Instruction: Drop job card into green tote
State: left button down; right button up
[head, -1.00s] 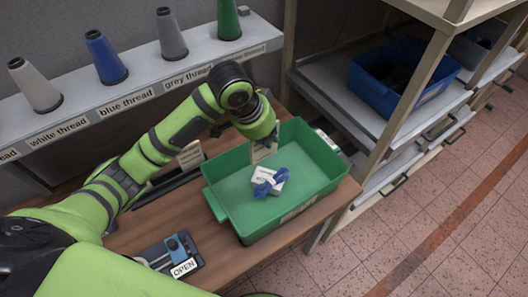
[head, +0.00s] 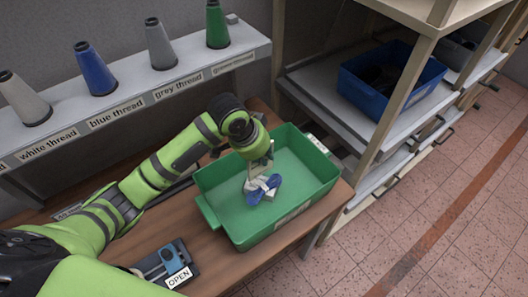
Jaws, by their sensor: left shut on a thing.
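The green tote (head: 218,226) sits on the wooden bench, open at the top. My left gripper (head: 260,166) reaches down inside it from the upper left. My right gripper is not in view.
A shelf with thread cones (head: 95,68) and labels runs along the back left. A device marked OPEN (head: 165,263) lies on the bench in front of the tote. A rack with a blue bin (head: 385,105) stands at the right.

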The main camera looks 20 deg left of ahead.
pick_arm(q)
jog(key=c, duration=1.2)
grip_release()
jog(key=v, duration=1.2)
jog(key=shift+s+d, duration=0.1)
